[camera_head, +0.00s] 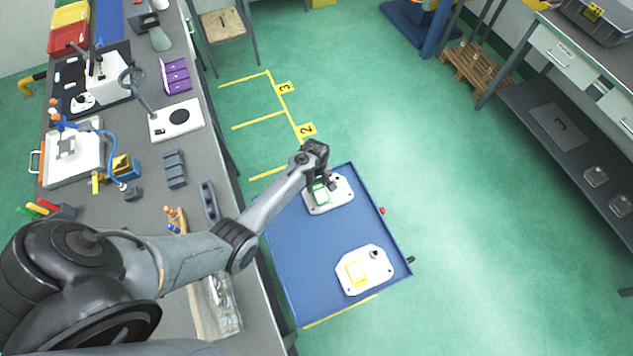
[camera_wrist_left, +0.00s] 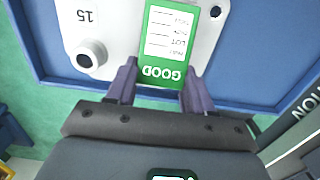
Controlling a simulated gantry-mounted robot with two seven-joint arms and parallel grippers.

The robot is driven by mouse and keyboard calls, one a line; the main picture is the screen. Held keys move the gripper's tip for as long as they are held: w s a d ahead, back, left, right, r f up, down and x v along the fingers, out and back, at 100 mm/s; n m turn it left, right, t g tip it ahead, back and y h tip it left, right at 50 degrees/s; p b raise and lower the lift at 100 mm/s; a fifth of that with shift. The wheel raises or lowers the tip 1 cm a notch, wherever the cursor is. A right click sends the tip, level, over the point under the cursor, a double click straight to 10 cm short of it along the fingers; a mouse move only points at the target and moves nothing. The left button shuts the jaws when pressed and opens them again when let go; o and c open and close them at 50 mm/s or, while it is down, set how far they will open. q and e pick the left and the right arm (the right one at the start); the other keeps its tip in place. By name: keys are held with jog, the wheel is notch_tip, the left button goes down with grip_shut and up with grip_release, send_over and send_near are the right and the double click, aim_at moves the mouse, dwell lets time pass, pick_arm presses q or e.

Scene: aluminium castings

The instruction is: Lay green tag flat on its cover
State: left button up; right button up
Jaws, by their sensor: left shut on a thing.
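The green tag (camera_head: 320,196) is over a white cover (camera_head: 343,193) at the far end of the blue tray. In the left wrist view the tag (camera_wrist_left: 170,42) reads GOOD and has a white form panel. It looks flat-on to the white cover (camera_wrist_left: 110,25), which carries a round boss and the number 15. My left gripper (camera_head: 322,183) has its purple fingers (camera_wrist_left: 159,80) at both sides of the tag's near end, shut on it. I cannot tell whether the tag touches the cover. My right gripper is out of view.
The blue tray (camera_head: 300,262) also bears a second white cover (camera_head: 378,264) with a yellow tag (camera_head: 356,272). Green floor is clear right of the tray.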

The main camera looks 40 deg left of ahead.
pick_arm(q)
jog(key=shift+f, duration=0.3)
jog(key=o, duration=1.3)
jog(key=r, duration=0.5)
jog(key=r+p, duration=0.1)
jog(key=r, duration=0.4)
jog(key=shift+w+a+r, duration=0.1)
jog(key=shift+a+r, duration=0.1)
jog(key=shift+r, duration=0.2)
